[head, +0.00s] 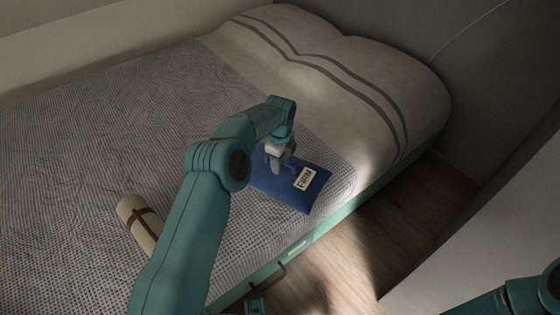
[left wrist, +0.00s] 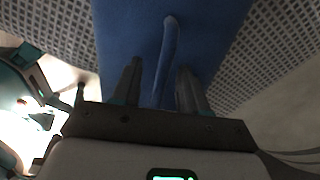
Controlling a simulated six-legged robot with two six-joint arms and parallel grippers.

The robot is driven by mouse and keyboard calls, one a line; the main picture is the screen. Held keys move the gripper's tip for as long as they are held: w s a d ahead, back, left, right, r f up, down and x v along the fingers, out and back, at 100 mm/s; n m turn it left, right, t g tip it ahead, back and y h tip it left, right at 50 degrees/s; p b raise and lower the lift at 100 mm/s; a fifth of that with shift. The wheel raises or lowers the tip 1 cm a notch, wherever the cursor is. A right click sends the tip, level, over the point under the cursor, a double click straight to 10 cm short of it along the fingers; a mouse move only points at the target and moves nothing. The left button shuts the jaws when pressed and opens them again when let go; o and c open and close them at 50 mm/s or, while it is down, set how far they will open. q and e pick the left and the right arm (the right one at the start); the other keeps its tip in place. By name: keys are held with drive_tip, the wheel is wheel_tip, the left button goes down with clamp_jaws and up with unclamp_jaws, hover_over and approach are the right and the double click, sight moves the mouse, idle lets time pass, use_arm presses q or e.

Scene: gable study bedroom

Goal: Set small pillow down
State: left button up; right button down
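The small pillow (head: 295,190) is dark blue with a white label that reads "FIRM". It appears to lie flat on the bed's checked blanket, near the bed's front edge. My left gripper (head: 278,157) is right over its far-left part and hides some of it. In the left wrist view the blue pillow (left wrist: 210,30) fills the top middle, with a blue strap (left wrist: 166,55) standing out from it. The fingers of my left gripper (left wrist: 160,88) are on either side of the strap, with gaps showing beside it. My right gripper is out of view.
The bed (head: 90,120) has a pale striped pillow (head: 350,75) at its head. A rolled beige bundle with a brown strap (head: 140,222) lies on the blanket left of my left arm. Wooden floor (head: 350,255) shows beside the bed, and a pale slanted surface (head: 470,245) stands at right.

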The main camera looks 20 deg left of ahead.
use_arm(q)
wheel_tip(320, 180, up, 12)
drive_tip(key=p, duration=0.4)
drive_tip(key=shift+r, duration=0.15)
idle(0.5)
